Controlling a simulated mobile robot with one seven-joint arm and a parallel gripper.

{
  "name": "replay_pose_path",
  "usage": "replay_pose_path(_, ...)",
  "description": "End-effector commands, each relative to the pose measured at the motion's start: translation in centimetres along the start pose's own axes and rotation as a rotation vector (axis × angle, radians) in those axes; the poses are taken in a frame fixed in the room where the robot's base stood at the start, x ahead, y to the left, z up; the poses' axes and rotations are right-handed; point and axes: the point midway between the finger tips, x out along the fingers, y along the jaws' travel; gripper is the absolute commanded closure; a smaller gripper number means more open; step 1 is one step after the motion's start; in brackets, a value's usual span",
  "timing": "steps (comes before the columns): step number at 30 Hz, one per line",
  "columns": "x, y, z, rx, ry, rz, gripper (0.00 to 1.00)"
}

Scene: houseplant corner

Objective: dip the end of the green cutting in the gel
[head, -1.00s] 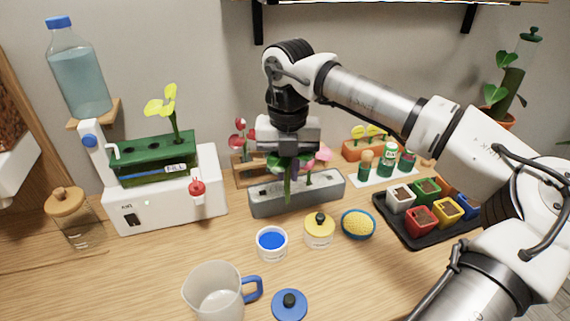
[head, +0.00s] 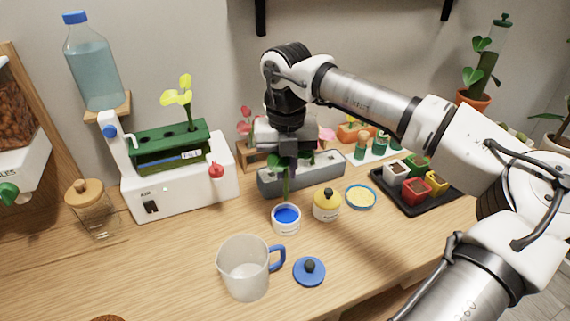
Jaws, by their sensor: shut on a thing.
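The green cutting (head: 283,188) hangs end-down from my gripper (head: 287,165), which is shut on it. The gripper is seen from above and behind, and its fingers are partly dark against the grey planter behind. The small white jar with blue gel (head: 286,215) stands open on the table below the cutting. The cutting's lower end shows close to the jar's far rim in the picture. I cannot tell whether it is still above the gel or behind the rim. A blue lid with a black knob (head: 309,270) lies on the table in front of the jar.
A grey pitcher (head: 243,268) is in front. The grey planter (head: 330,172) is behind. A black tray of pots (head: 408,202) sits right, a white machine (head: 190,190) left.

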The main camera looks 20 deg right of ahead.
Motion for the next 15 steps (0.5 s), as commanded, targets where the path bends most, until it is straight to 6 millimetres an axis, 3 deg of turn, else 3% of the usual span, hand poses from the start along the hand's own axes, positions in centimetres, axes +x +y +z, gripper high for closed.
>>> replay_pose_path(15,4.8,0.1,0.0,0.000,0.000,0.001,1.00)
